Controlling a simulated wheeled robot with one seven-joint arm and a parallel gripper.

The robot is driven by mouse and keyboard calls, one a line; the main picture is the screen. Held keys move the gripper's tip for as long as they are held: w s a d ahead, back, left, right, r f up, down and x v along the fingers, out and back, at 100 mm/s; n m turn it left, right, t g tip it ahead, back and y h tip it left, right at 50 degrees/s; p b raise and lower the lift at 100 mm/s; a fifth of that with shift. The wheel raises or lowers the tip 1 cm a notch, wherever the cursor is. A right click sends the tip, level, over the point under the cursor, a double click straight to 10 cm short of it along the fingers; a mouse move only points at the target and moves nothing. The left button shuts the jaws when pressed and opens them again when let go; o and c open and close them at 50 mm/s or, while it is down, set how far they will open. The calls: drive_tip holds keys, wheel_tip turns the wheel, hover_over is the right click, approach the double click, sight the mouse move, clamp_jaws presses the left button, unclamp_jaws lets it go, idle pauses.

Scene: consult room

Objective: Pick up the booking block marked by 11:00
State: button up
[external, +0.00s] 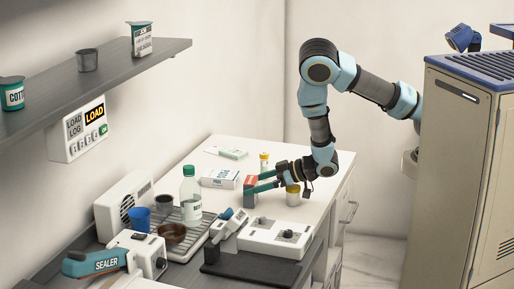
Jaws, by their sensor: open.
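No 11:00 mark can be read in this view, so I cannot tell which thing is the booking block. My gripper (264,181) reaches left, low over the white counter (315,177), with its teal fingers open. A small red and grey box (250,193) stands upright at the fingertips. I cannot tell whether the fingers touch it or are around it. A white box (219,178) with dark print lies just left of it. A flat white and green packet (233,153) lies farther back.
A yellow-capped bottle (264,162) and a yellow jar (293,195) stand close to my gripper. In front are a white device with a knob (275,238), a green-capped bottle (190,193), cups and a sealer (96,263). A shelf (90,86) overhangs the left side.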

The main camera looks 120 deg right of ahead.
drive_tip(key=c, duration=1.1)
drive_tip(key=shift+c, duration=0.2)
drive_tip(key=shift+r, duration=0.15)
